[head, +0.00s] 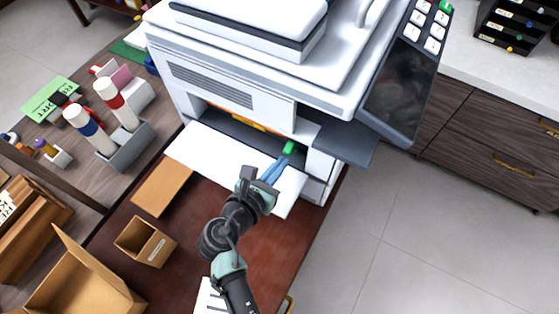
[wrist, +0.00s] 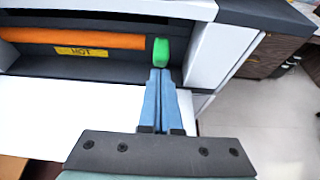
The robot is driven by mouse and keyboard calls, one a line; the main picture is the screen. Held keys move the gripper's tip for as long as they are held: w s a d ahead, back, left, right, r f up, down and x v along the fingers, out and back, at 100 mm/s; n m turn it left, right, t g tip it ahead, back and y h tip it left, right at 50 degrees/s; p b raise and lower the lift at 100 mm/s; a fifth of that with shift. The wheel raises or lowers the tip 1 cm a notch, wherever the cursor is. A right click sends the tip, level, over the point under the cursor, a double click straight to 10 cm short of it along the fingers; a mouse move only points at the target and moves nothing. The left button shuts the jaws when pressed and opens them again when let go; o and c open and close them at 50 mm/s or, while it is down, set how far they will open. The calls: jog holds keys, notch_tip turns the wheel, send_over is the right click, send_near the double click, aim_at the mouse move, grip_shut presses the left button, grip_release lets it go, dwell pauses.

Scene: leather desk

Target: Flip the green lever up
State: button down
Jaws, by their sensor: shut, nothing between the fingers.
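The green lever (head: 289,147) sits at the right side of the printer's front opening. In the wrist view the green lever (wrist: 161,51) stands upright, just beyond my fingertips. My gripper (head: 272,172) reaches in over the white panel from the front. Its blue fingers are pressed together with nothing between them, and the closed tips (wrist: 160,72) are right at the lever's lower end. I cannot tell whether they touch it.
The printer (head: 230,85) stands on the leather desk (head: 205,195), its white panel (head: 215,155) folded out. An orange roller (wrist: 80,39) marked HOT lies left of the lever. A grey shelf (head: 345,143) juts out on the right. A small cardboard box (head: 146,241) stands at front left.

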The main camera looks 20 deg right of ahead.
aim_at(290, 146)
jog(key=shift+r, duration=0.15)
jog(key=p, duration=0.1)
jog(key=r+p, duration=0.1)
jog(key=shift+w+d+p, duration=0.15)
jog(key=shift+p, duration=0.25)
jog(key=p, duration=0.2)
jog(key=g+y+p, duration=0.1)
jog(key=p, duration=0.1)
jog(key=shift+w+d+r, duration=0.2)
jog(key=shift+r, duration=0.2)
jog(key=shift+w+d+r+p, duration=0.35)
jog(key=shift+r+p, duration=0.05)
jog(key=shift+p, duration=0.5)
jog(key=shift+w+d+r, duration=0.1)
jog(key=shift+w+d, duration=0.1)
jog(key=shift+d, duration=0.05)
jog(key=shift+r+p, duration=0.15)
jog(key=shift+p, duration=0.2)
jog(key=shift+r+p, duration=0.7)
jog(key=shift+p, duration=0.2)
